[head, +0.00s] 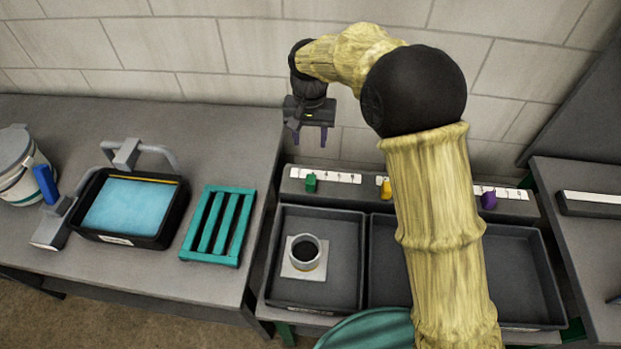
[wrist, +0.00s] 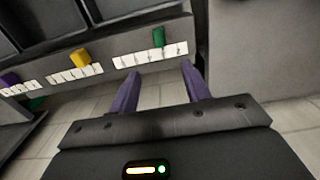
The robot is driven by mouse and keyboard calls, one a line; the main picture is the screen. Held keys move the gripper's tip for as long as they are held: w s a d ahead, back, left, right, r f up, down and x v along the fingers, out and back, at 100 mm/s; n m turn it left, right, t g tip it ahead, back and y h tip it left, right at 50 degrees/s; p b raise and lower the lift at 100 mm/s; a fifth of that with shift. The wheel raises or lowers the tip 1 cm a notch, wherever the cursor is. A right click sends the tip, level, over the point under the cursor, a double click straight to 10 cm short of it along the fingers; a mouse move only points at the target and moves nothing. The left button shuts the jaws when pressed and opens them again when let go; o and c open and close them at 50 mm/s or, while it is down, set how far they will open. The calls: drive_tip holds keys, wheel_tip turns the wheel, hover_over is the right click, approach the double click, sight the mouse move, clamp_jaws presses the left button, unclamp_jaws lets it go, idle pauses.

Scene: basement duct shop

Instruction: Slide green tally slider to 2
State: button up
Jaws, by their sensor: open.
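The green tally slider (head: 311,183) stands near the left end of its white scale strip (head: 345,177) on the grey rail behind the bins. The digits on the strip are too small to read. In the wrist view the green slider (wrist: 158,37) is past the fingertips, nearer the right end of its strip (wrist: 140,56). My gripper (head: 310,142) hangs above and behind the green slider, fingers down, open and empty. In the wrist view my gripper (wrist: 161,78) shows two purple fingers apart, with nothing between them and not touching the slider.
A yellow slider (head: 386,190) and a purple slider (head: 488,201) stand further right on the rail. My arm crosses in front of the rail. A grey cup-like ring (head: 304,253) is in the left bin (head: 332,218). A teal rack (head: 218,226) lies on the left bench.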

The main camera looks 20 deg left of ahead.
sight(310, 179)
drive_tip(key=shift+f, duration=0.1)
wheel_tip(310, 179, down, 16)
drive_tip(key=p, duration=0.3)
drive_tip(key=shift+w+d+f, duration=0.1)
drive_tip(key=shift+d+f, duration=0.05)
drive_tip(key=shift+f, duration=0.5)
clamp_jaws()
